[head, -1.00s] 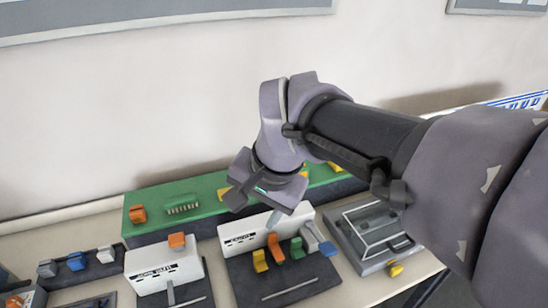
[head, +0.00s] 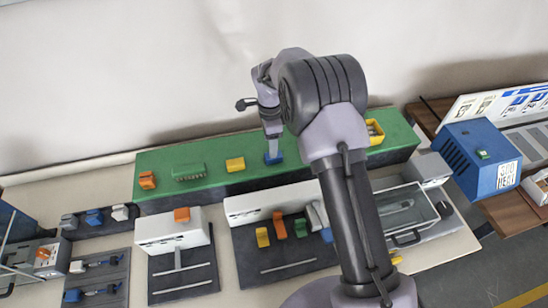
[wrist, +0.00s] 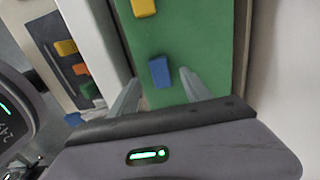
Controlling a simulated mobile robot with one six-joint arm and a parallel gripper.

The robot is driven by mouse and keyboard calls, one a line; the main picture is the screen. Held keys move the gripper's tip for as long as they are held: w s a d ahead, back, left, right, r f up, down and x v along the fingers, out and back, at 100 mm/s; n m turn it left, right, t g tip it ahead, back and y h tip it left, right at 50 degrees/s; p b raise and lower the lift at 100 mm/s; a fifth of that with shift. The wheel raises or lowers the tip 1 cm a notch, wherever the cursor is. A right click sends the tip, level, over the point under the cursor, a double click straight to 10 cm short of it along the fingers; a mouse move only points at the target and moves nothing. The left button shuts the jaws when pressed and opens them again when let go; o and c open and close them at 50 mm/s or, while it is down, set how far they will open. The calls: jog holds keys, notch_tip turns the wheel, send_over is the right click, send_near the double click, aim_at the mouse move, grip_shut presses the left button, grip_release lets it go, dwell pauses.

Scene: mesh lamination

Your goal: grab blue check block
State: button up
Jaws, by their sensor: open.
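A small blue block (head: 273,158) sits on the green panel (head: 210,192) at the back of the bench, right of a yellow block. I take it to be the blue check block. My gripper (head: 272,137) is just above it, pointing down. In the wrist view the blue block (wrist: 160,71) lies between my open gripper's fingertips (wrist: 159,78), with a gap on both sides. Whether the fingertips reach down beside the block I cannot tell. Nothing is held.
A yellow block (head: 235,165) and an orange block (head: 147,180) stand on the same panel. A white stand (head: 275,203) with several coloured blocks is in front. A clear-lidded case (head: 400,215) and a blue machine (head: 480,160) are at the right. The wall is close behind.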

jog(key=f, duration=0.3)
jog(key=d+f, duration=0.1)
jog(key=f, duration=0.1)
jog(key=shift+f+b, duration=0.3)
jog(key=shift+b, duration=0.05)
jog(key=shift+r, duration=0.1)
jog(key=shift+c, duration=0.7)
grip_shut()
jog(key=shift+r, duration=0.1)
